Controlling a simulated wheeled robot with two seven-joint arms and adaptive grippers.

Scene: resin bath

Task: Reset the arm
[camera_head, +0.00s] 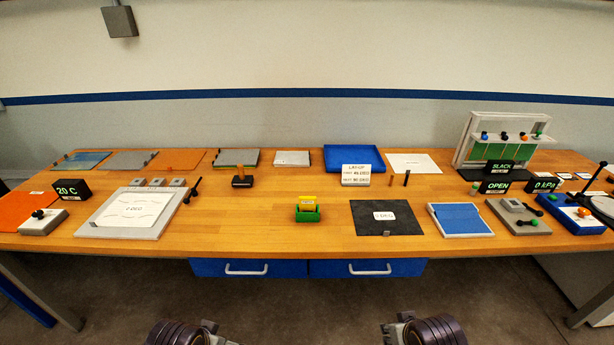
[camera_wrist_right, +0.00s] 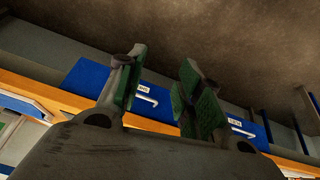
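My right gripper (camera_head: 398,328) shows at the bottom edge of the head view, in front of the table and below its top. In the right wrist view, my right gripper (camera_wrist_right: 158,75) has its two green-padded fingers apart with nothing between them. My left gripper (camera_head: 212,328) is at the bottom edge of the head view, left of centre, also in front of the table. It is mostly cut off, so its opening does not show. Both are apart from every object on the table.
The wooden table (camera_head: 270,225) spans the view, with blue drawers (camera_head: 285,268) under its front edge. On it are a green block with a yellow top (camera_head: 307,209), a dark mat (camera_head: 385,232), a blue tray (camera_head: 335,160) and a grey board (camera_head: 100,222). Floor space before the drawers is clear.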

